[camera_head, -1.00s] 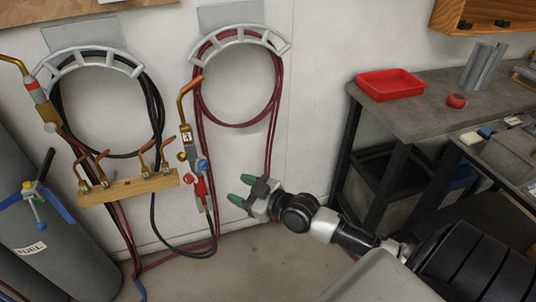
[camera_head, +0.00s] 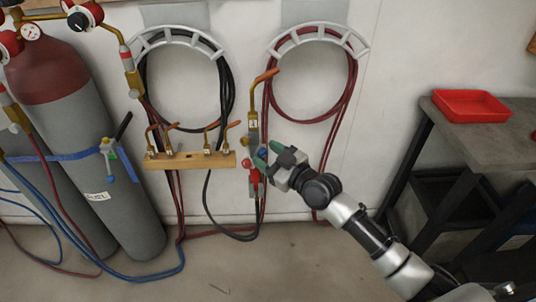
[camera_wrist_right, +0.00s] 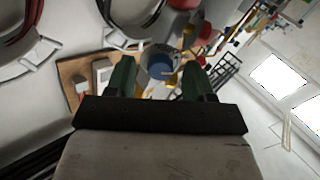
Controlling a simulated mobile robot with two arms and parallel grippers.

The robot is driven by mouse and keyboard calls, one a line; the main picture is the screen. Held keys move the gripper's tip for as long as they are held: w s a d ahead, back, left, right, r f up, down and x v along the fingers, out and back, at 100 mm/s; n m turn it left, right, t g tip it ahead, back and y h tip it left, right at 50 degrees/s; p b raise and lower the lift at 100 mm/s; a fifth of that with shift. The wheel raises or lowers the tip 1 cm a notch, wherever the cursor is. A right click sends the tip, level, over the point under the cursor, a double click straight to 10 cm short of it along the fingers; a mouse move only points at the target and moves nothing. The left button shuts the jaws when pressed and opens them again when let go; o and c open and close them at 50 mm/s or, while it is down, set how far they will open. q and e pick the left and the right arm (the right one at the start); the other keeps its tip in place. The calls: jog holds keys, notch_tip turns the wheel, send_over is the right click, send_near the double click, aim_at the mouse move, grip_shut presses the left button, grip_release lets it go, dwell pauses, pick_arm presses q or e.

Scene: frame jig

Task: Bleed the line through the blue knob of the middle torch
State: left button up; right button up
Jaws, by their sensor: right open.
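A torch (camera_head: 253,122) with a copper tip hangs upright against the wall, left of the red hose coil. Its red knob (camera_head: 246,163) shows low on its body. In the right wrist view, its blue knob (camera_wrist_right: 161,70) lies between the two green fingertips, with space on both sides. My right gripper (camera_head: 268,154) is open at the torch's right side, and it also shows in the right wrist view (camera_wrist_right: 160,76). In the head view the fingers largely hide the blue knob. I cannot tell how far the fingers reach past it. My left gripper is out of view.
A wooden rack (camera_head: 190,160) with several copper tips is left of the torch. Black hose (camera_head: 228,90) and red hose (camera_head: 352,85) hang on wall hooks. Gas cylinders (camera_head: 125,205) stand at left. A red tray (camera_head: 470,106) sits on the workbench (camera_head: 505,140) at right.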

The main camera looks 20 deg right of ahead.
jog(key=c, duration=0.9)
jog(key=m, duration=0.4)
jog(key=shift+w+m+p, duration=0.1)
jog(key=shift+m+p, duration=0.2)
jog(key=shift+m, duration=0.1)
jog(key=m, duration=0.5)
jog(key=shift+m+p, duration=0.3)
jog(key=m, duration=0.5)
jog(key=shift+d+p, duration=0.1)
jog(key=shift+p, duration=0.2)
jog(key=shift+f+m+p, duration=0.15)
jog(key=shift+m+p, duration=0.25)
jog(key=shift+m, duration=2.4)
